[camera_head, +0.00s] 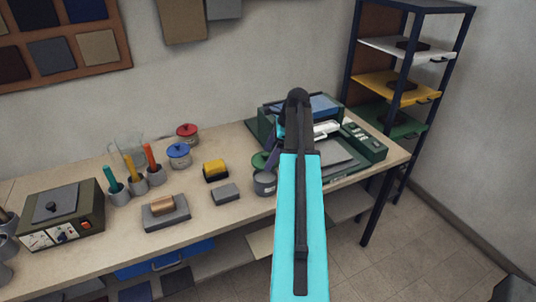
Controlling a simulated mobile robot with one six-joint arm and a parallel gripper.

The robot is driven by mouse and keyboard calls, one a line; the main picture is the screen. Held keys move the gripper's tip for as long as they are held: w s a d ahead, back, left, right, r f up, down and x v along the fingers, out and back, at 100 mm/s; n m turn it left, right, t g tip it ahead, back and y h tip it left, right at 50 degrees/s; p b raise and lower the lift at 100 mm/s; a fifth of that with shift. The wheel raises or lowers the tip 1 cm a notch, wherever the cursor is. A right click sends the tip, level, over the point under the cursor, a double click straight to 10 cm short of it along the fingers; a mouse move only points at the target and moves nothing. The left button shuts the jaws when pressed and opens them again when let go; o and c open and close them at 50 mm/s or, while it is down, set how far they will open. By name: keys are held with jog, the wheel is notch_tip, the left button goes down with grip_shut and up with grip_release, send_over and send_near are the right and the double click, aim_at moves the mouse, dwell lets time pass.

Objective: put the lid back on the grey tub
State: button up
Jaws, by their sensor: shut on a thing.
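The grey tub (265,186) stands near the front edge of the workbench, just left of my cyan arm. Its upper rim shows. A green lid (259,160) shows just above and behind the rim, apart from it in the picture; its height above the bench is hard to judge. My gripper (268,157) is small and dark, partly hidden by my arm. It is shut on the green lid.
A red-lidded pot (187,133) and a blue-lidded pot (179,153) stand to the left. A yellow-topped block (215,170) and a grey block (225,194) lie nearer the tub. A green machine (365,142) fills the bench's right end.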

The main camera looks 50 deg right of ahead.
jog(key=shift+f, duration=0.1)
jog(key=shift+f+b, duration=1.8)
jog(key=shift+f, duration=1.25)
jog(key=shift+p, duration=0.5)
jog(key=shift+f+p, duration=0.15)
jog(key=shift+p, duration=0.4)
dwell(2.0)
jog(key=o, duration=0.9)
jog(key=shift+o, duration=0.2)
jog(key=shift+r+p, duration=2.7)
jog(key=shift+r, duration=0.8)
